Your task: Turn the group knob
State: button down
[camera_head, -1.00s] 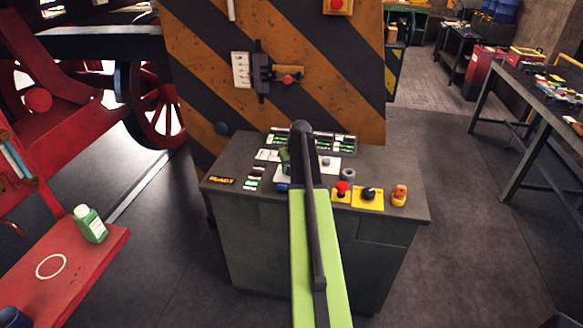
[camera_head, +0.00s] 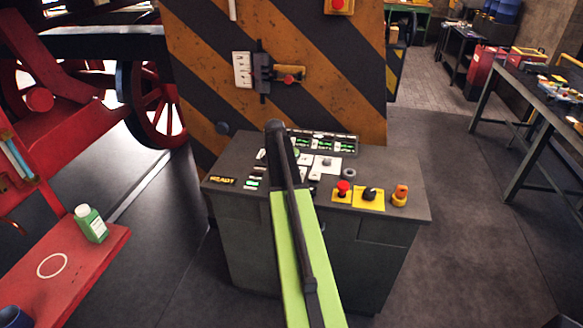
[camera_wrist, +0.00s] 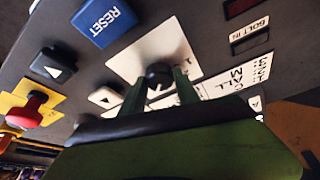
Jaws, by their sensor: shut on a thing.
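The group knob (camera_wrist: 158,70) is a small dark round knob on a white plate (camera_wrist: 126,62) in the wrist view. My gripper (camera_wrist: 159,82) has its two green fingers on either side of the knob, closed on it. The knob's lower part and some of the plate are hidden by my fingers and wrist. In the head view my arm covers the gripper and the held knob on the console top (camera_head: 392,207). Printed words on the plate's right part are too tilted to read surely.
A BOLT IN label (camera_wrist: 249,28) is at upper right. In the head view another knob (camera_head: 327,161), a black selector (camera_head: 369,193) and an orange control (camera_head: 400,195) share the console.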

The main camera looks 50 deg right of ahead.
jog(key=m, duration=0.2)
jog(key=m+g, duration=0.2)
jog(key=m, duration=0.1)
jog(key=shift+w+a+m, duration=0.2)
jog(key=shift+w+m, duration=0.1)
jog(key=shift+w, duration=0.1)
dwell(0.4)
jog(key=c, duration=0.9)
grip_release()
jog(key=shift+w, duration=0.1)
jog(key=shift+r+p, duration=0.25)
jog(key=shift+p, duration=0.05)
jog(key=p+v, duration=1.5)
jog(key=v, duration=0.2)
